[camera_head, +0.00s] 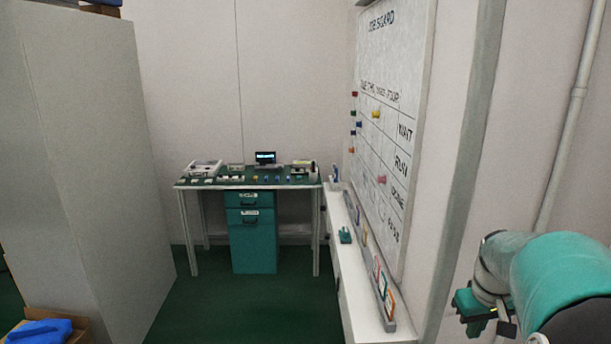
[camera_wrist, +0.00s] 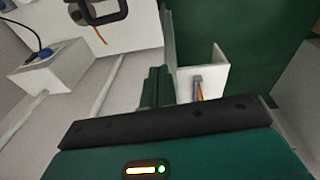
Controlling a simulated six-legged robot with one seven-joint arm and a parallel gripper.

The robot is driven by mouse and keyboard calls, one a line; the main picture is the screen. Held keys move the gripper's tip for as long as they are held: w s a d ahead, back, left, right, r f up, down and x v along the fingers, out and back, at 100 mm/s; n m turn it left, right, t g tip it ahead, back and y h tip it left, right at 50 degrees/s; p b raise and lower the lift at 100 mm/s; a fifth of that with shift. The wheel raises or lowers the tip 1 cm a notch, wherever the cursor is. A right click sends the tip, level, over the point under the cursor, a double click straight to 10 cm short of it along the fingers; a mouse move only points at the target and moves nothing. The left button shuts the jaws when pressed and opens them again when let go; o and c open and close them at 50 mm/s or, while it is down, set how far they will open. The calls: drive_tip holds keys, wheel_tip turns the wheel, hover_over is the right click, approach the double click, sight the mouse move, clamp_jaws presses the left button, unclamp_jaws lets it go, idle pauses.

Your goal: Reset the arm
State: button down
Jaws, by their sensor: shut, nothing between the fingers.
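My arm (camera_head: 555,275), with teal and pale links, reaches in at the lower right of the head view. It is bent and beside the right wall. In the wrist view my gripper (camera_wrist: 156,72) shows its two green fingers together with nothing between them. Below them are the black bar and the teal gripper housing (camera_wrist: 100,160) with a lit strip. The fingertips point toward a white bracket-like piece (camera_wrist: 217,75) and green floor, apparently without touching anything.
A tall grey cabinet (camera_head: 95,150) stands at the left, and a box with blue cloth (camera_head: 38,331) is at its foot. A desk (camera_head: 180,185) with teal drawers (camera_head: 252,240) stands at the back. A job board (camera_head: 385,130) hangs above a white ledge (camera_head: 352,270). The green floor between is clear.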

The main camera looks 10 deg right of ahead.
drive_tip(key=a+r+n+t, duration=0.1)
drive_tip(key=a+r, duration=0.2)
drive_tip(key=a, duration=0.6)
drive_tip(key=a+r+t, duration=0.1)
drive_tip(key=a+r, duration=0.2)
drive_tip(key=a, duration=0.5)
drive_tip(key=s+a+t, duration=0.1)
drive_tip(key=s+a, duration=0.2)
drive_tip(key=a, duration=0.3)
drive_tip(key=s+a+n+t+y, duration=0.1)
drive_tip(key=s+a, duration=0.3)
drive_tip(key=a, duration=0.3)
drive_tip(key=shift+a+r, duration=0.2)
drive_tip(key=shift+r, duration=0.05)
drive_tip(key=shift+s, duration=0.15)
